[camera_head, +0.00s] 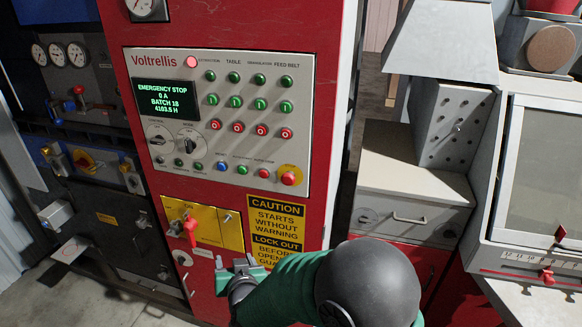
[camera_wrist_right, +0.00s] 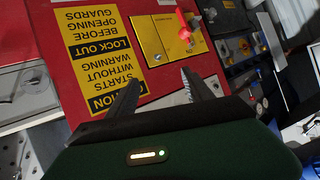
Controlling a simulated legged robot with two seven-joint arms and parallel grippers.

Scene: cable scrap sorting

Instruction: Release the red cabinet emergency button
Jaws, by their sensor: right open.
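The red emergency button (camera_head: 288,178) sits on a yellow round base at the lower right of the control panel (camera_head: 225,120) on the red cabinet (camera_head: 250,22). The cabinet screen (camera_head: 166,99) reads "EMERGENCY STOP". My right gripper (camera_head: 237,264) is below the button, in front of the cabinet's lower part, left of the caution label. In the right wrist view its two fingers (camera_wrist_right: 158,92) are spread apart with nothing between them. The emergency button does not show in that view. My left gripper is not in view.
A yellow plate with a red switch handle (camera_head: 190,228) is left of my right gripper. The caution label (camera_head: 274,228) is beside it. Green and red buttons fill the panel above. Grey machines stand to the right, with a drawer unit (camera_head: 410,211).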

